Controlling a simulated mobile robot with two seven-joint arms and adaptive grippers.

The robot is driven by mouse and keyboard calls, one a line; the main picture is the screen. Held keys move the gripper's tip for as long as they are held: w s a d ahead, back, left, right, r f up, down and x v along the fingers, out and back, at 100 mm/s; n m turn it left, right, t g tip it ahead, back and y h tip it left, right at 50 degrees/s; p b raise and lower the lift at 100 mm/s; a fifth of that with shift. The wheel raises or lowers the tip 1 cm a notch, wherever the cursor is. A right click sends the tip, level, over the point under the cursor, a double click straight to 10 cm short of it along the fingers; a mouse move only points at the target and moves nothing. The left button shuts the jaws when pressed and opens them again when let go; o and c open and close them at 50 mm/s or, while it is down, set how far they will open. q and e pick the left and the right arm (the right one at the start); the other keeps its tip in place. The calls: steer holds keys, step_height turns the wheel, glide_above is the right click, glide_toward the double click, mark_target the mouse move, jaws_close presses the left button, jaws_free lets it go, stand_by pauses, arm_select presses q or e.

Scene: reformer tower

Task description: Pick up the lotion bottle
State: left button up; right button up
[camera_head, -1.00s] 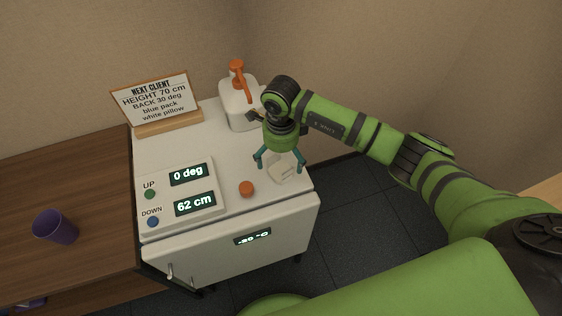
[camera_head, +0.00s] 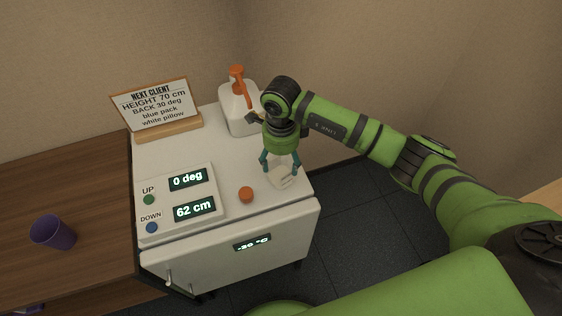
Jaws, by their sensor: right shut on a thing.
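A white bottle with an orange pump top (camera_head: 237,103) stands upright at the back of the white cabinet top; it looks like a lotion bottle, and part of it is hidden behind my right arm. My right gripper (camera_head: 281,170) points down at the right side of the cabinet top, in front of this bottle and apart from it. Its fingers are shut on a small pale object (camera_head: 285,178) low on the surface; its shape is too unclear to name. My left gripper is not in view.
The white cabinet (camera_head: 225,258) carries a control panel (camera_head: 180,200), an orange knob (camera_head: 246,195) and a sign in a wooden stand (camera_head: 157,106). Walls close off the back.

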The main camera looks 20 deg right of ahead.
steer(key=shift+r+b, duration=0.35)
steer(key=shift+r, duration=0.45)
steer(key=s+d+r+b, duration=0.4)
steer(key=s+d+r, duration=0.4)
steer(key=shift+d+r, duration=0.15)
steer(key=shift+r, duration=0.05)
